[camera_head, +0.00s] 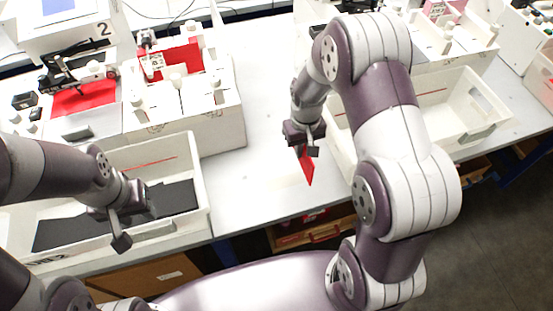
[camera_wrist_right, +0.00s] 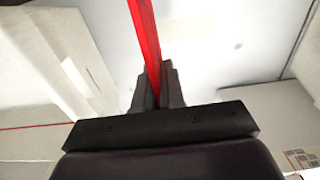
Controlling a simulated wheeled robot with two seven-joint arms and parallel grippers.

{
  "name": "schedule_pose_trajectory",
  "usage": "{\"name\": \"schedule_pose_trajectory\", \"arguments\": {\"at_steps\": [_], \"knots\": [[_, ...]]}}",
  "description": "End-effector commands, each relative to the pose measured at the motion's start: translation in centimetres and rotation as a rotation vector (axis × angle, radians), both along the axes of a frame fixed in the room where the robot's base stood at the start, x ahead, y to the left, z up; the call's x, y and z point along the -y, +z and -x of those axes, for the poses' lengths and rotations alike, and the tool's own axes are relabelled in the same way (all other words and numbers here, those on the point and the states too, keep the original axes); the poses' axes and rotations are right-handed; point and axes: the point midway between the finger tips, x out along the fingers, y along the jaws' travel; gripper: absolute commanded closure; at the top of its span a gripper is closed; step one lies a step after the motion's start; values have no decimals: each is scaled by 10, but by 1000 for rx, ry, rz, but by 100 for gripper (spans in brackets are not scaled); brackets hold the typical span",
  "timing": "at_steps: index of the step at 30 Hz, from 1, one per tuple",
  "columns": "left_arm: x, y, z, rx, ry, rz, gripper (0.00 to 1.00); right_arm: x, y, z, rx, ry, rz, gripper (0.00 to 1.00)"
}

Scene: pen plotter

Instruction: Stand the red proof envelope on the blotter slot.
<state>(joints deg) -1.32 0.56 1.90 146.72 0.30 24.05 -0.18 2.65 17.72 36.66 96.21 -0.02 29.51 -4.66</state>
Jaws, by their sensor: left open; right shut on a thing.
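The red proof envelope (camera_head: 306,168) is a thin red sheet, held on edge below my right gripper (camera_head: 304,147) over the front part of the white table, between the two front trays. In the right wrist view the envelope (camera_wrist_right: 146,40) shows as a narrow red strip, pinched between the dark fingers of my right gripper (camera_wrist_right: 157,92). I cannot tell whether its lower edge touches the table. A faint pale patch (camera_head: 284,178) lies beside it; I cannot make out the blotter slot clearly. My left gripper (camera_head: 126,228) is open and empty above the left tray.
The left white tray (camera_head: 203,190) holds a black sheet. Another white tray (camera_head: 497,108) stands at right, partly behind my right arm. Plotter units (camera_head: 225,115) with red sheets stand at back left. The table (camera_head: 262,90) is clear in the middle.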

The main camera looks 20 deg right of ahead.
Motion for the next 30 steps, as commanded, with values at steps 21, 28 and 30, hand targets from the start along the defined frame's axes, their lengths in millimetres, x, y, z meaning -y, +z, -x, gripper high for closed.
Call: {"name": "schedule_pose_trajectory", "arguments": {"at_steps": [21, 28, 30], "knots": [[0, 14, 0, 0, 0, 0, 57, -51, -72, -15, 1, -1, 0, 100], [0, 13, 0, 0, 0, 0, 57, -51, -75, -15, 1, -1, 0, 75], [0, 13, 0, 0, 0, 0, 57, -51, -75, -15, 1, -1, 0, 66]]}}
